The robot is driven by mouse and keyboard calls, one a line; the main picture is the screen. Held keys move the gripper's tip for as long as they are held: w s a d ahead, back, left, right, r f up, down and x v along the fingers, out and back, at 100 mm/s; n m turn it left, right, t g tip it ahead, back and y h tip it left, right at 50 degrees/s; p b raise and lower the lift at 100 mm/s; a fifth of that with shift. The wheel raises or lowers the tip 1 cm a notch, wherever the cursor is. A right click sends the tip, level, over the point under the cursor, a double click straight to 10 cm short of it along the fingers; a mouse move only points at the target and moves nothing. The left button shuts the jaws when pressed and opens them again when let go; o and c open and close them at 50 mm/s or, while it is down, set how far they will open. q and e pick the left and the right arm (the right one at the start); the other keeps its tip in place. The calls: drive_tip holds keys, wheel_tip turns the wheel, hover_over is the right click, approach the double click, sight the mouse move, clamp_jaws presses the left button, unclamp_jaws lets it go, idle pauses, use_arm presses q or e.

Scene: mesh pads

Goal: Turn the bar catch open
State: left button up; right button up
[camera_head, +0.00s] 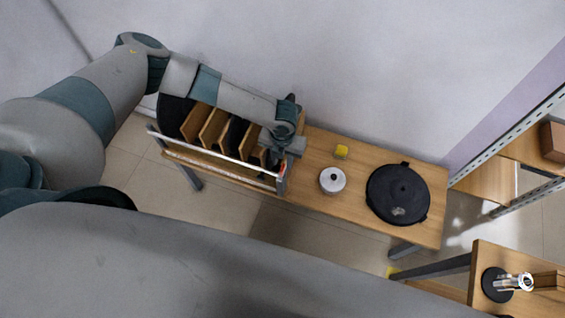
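A silver bar (215,155) runs along the front of a rack with upright wooden dividers (212,126) and dark slots, on the left end of the wooden bench. A small red mark shows near the bar's right end, by a grey end post (282,184); I take this to be the catch area, but its detail is too small to tell. My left gripper (284,160) points down at this right end, very close to the bar. Its fingertips are small and partly hidden, so I cannot tell whether they touch or grip anything. My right gripper is not in view.
A wall stands behind. A second wooden table (482,258) with a metallic item (515,282) is at lower right, beside metal shelving.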

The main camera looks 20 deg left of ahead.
sight(282, 167)
use_arm(q)
drive_tip(key=shift+f, duration=1.7)
clamp_jaws()
